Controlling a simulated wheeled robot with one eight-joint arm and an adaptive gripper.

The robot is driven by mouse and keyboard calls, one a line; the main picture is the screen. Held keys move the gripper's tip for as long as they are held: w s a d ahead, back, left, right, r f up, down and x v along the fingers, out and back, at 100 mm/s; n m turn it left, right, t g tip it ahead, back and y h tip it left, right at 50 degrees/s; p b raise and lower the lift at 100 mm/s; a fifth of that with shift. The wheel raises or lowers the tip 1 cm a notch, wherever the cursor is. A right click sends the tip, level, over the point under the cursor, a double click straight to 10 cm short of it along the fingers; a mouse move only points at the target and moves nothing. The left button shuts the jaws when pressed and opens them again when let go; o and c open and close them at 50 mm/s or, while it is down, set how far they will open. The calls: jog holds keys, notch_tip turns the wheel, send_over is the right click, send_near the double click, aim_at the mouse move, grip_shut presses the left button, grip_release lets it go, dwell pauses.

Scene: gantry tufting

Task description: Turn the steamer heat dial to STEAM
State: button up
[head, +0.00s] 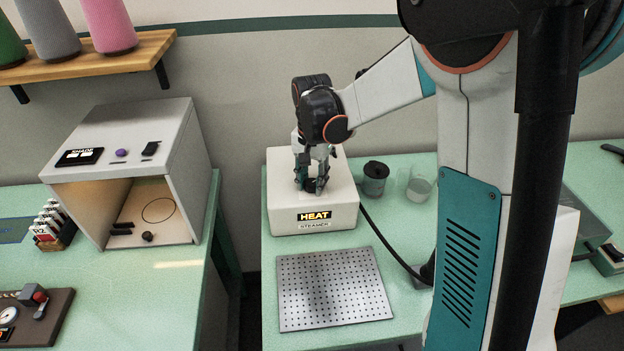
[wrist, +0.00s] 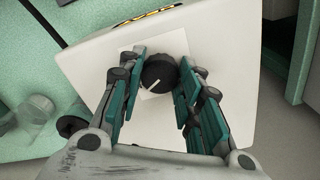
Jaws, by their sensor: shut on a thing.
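The white steamer box (head: 284,213) stands on the green bench, with a lit HEAT sign (head: 314,216) and a STEAMER label on its front. Its round black heat dial (wrist: 158,72) sits on a pale square plate on the top. A white pointer line on the dial points to the lower left in the wrist view. My gripper (head: 313,188) reaches down from above onto the dial. In the wrist view its teal-padded fingers stand on both sides of the dial, shut on it. No STEAM mark is readable; the fingers cover part of the plate.
A dark lidded jar (head: 375,180) and a clear glass (head: 418,188) stand close to the right of the steamer. A black cable (head: 390,240) runs along the bench at right. A perforated metal plate (head: 335,290) lies in front. An open-fronted box (head: 180,165) stands at left.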

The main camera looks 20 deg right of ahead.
aim_at(312, 182)
jog(key=o, duration=1)
jog(key=shift+o, duration=0.2)
notch_tip(312, 182, up, 12)
dwell(0.4)
jog(key=s+f+n+t+b, duration=0.2)
jog(key=s+n+t, duration=0.5)
jog(key=s, duration=1.5)
jog(key=shift+s+f+n+b, duration=0.2)
jog(key=shift+f+n+b, duration=0.2)
jog(key=shift+n+b, duration=0.3)
